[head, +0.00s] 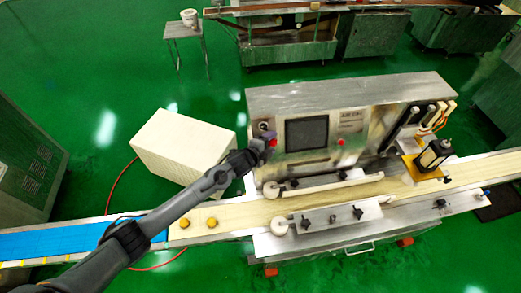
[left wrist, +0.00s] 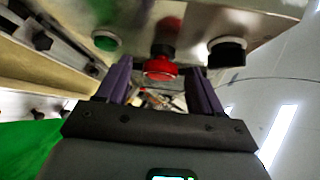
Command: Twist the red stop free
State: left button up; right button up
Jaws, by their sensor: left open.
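The red stop (left wrist: 160,68) is a round red mushroom button on a dark collar, standing out from the machine's metal panel in the left wrist view. A bit of red (head: 273,143) shows at my gripper in the head view. My left gripper (head: 266,143) is open at the left end of the panel. In the left wrist view its two purple fingers (left wrist: 158,76) stand left and right of the red stop, with gaps on both sides. I see no contact; how deep the stop sits between them is unclear. My right gripper is not in view.
A green button (left wrist: 106,40) and a black knob (left wrist: 227,50) flank the red stop. The panel bears a dark screen (head: 307,133) and another red button (head: 341,142). The conveyor belt (head: 240,213) runs below; a pale box (head: 180,145) stands behind my left arm.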

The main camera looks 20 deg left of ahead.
pick_arm(q)
jog(key=b+v, duration=0.1)
jog(key=v, duration=0.9)
jog(key=shift+f, duration=0.1)
